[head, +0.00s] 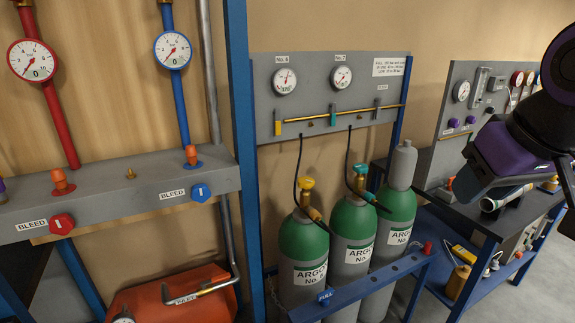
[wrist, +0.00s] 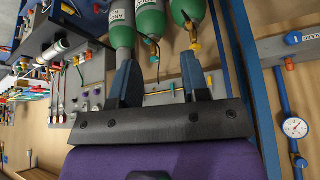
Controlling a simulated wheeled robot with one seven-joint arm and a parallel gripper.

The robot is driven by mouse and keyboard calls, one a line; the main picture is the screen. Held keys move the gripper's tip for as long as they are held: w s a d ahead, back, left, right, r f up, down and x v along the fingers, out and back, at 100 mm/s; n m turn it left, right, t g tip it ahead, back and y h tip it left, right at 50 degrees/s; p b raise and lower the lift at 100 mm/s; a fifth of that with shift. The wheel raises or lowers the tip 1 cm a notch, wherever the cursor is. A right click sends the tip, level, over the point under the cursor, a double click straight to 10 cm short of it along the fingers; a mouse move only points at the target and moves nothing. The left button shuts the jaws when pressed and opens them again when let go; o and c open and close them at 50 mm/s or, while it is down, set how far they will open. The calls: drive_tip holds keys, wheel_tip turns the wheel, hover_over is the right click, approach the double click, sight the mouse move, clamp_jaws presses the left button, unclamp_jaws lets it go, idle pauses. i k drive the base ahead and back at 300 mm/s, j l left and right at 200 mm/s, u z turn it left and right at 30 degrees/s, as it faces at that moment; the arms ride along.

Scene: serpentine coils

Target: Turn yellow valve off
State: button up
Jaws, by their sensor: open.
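The yellow valve (head: 306,183) is a yellow handwheel on a brass body, atop the left green argon cylinder (head: 303,245). In the wrist view, which is upside down, the yellow valve (wrist: 194,43) shows just past the tip of the right finger, with a visible gap not clear. My gripper (wrist: 160,62) is open, its two blue-grey fingers apart with nothing between them.
A green valve (head: 360,170) tops the middle cylinder, and a grey cap (head: 402,165) covers the right one. Black hoses run up to the gauge panel (head: 330,65). A blue rail (head: 370,284) fronts the cylinders. A workbench (head: 478,222) stands at right; bleed manifold (head: 120,185) at left.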

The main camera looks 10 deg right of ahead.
sight(304, 182)
drive_tip(key=i+l, duration=0.85)
drive_tip(key=i+u, duration=0.05)
